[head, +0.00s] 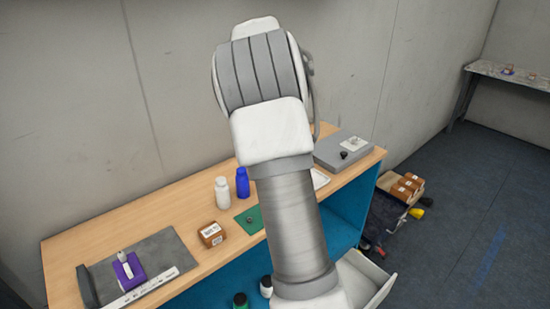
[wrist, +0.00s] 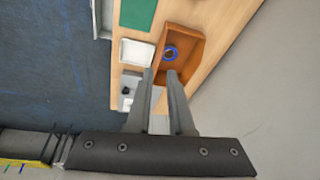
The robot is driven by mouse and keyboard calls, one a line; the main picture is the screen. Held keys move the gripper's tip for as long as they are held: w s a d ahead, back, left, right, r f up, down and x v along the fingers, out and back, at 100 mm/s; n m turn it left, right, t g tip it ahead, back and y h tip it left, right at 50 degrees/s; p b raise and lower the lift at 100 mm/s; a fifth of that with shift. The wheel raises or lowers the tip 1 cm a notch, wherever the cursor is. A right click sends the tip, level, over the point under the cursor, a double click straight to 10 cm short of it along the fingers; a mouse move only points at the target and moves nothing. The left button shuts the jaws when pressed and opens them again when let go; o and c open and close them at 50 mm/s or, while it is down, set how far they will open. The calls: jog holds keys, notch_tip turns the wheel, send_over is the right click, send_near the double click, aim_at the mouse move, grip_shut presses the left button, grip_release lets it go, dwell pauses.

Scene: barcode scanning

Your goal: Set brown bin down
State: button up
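The brown bin (wrist: 190,45) shows in the wrist view, over or on the wooden tabletop, with a blue ring-shaped item (wrist: 171,53) inside. My gripper (wrist: 160,74) is at the bin's near end. Its two fingers are a short gap apart, and the bin's near edge lies between the tips; they look shut on it. The contact itself is small and partly hidden by the fingers. Whether the bin's underside touches the table cannot be told. In the head view my arm hides the gripper and the bin.
The wooden table (head: 85,238) holds a white bottle (head: 222,193), a blue bottle (head: 242,183), a small brown box (head: 211,234), a purple item (head: 129,268) and a grey device (head: 335,160). A white tray (wrist: 136,52) and a green mat (wrist: 138,13) lie near the bin.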

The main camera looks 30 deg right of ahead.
jog(key=w+d+f, duration=0.2)
jog(key=d+f, duration=0.2)
jog(key=f, duration=0.3)
jog(key=w+d+f+m+g+h+p, duration=0.1)
jog(key=d+f, duration=0.3)
jog(key=f, duration=0.4)
jog(key=w+d+f+m, duration=0.1)
jog(key=w+d+f, duration=0.2)
jog(key=f, duration=0.4)
jog(key=shift+w+d+f+h, duration=0.1)
jog(key=shift+d+f+h, duration=0.1)
jog(key=shift+d, duration=0.25)
jog(key=shift+d+f+h, duration=0.1)
jog(key=shift+d+h, duration=0.1)
jog(key=shift+d, duration=0.25)
jog(key=shift+r, duration=0.1)
grip_shut()
jog(key=shift+r, duration=0.1)
